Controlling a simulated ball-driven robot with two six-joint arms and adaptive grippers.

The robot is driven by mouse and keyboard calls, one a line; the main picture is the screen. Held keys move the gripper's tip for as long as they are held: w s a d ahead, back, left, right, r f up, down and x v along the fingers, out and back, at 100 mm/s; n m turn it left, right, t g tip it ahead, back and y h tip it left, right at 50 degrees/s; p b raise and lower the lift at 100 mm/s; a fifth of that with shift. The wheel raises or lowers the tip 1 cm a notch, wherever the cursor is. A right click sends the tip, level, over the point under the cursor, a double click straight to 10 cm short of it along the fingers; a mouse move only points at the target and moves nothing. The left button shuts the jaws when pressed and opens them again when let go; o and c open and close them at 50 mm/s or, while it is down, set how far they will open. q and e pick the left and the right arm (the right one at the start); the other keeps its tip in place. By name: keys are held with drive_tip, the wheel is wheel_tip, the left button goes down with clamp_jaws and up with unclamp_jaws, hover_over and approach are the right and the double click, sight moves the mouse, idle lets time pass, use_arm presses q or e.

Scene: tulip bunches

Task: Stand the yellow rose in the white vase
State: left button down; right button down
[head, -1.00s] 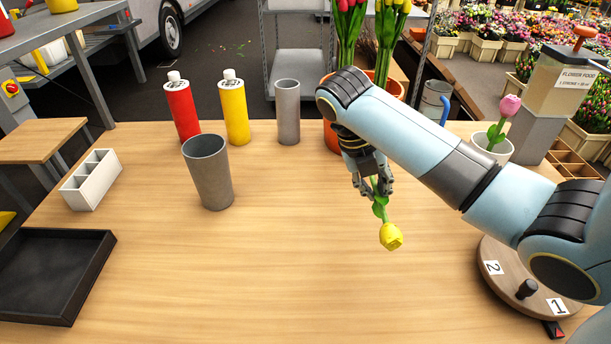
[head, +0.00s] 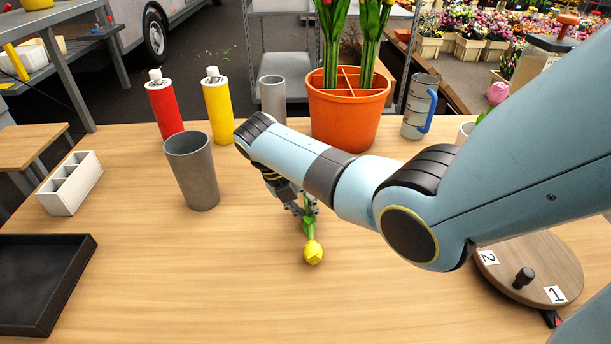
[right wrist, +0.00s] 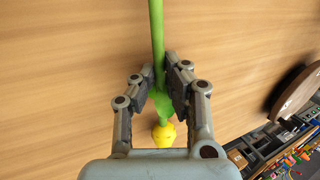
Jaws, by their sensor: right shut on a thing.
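The yellow flower, with a green stem and leaves, has its bloom (head: 313,252) pointing toward the front of the table in the head view. My right gripper (head: 304,211) is shut on its green stem, close behind the bloom. In the right wrist view the stem (right wrist: 157,40) runs between the fingers (right wrist: 160,88), with the yellow bloom (right wrist: 164,135) close to the palm. A whitish pot (head: 465,131) at the right is mostly hidden by my right arm; a pink bloom (head: 497,93) shows above the arm. My left gripper is not in view.
A tall grey cup (head: 192,172) stands left of the gripper. Behind are red (head: 164,108) and yellow (head: 218,108) bottles, a smaller grey cup (head: 273,98), an orange pot (head: 345,118) and a grey jug (head: 419,108). A round turntable (head: 540,262) is at right. The front middle is clear.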

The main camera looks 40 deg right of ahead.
drive_tip(key=shift+f, duration=0.2)
drive_tip(key=c, duration=1.4)
unclamp_jaws()
drive_tip(key=shift+c, duration=0.2)
